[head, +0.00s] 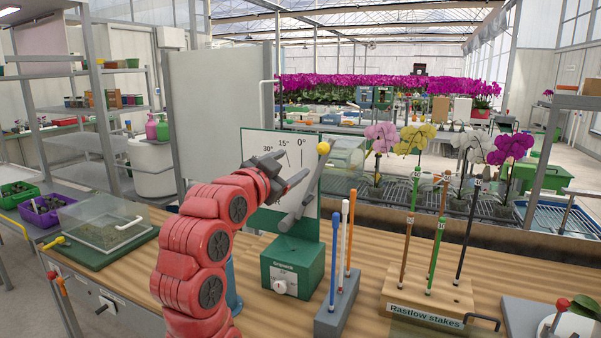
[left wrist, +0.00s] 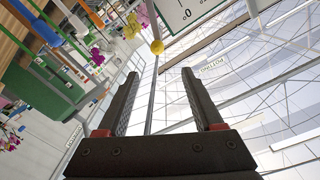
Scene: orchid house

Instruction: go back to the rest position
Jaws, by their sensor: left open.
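My left gripper (head: 296,168) is raised over the bench with its red arm coming up from below. Its fingers are apart and nothing is between them that I can see as held. It is just left of a grey lever (head: 303,202) with a yellow ball (head: 323,148) on top. The lever rises tilted from a green box (head: 292,268) in front of an angle board (head: 257,143). My right gripper is not in view.
A grey holder (head: 338,315) with thin upright sticks stands right of the green box. A wooden rack (head: 455,295) with tall stakes is further right. A clear-lidded tray (head: 105,222) lies at left. Orchids (head: 415,140) stand behind the bench. Bare bench top shows between these.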

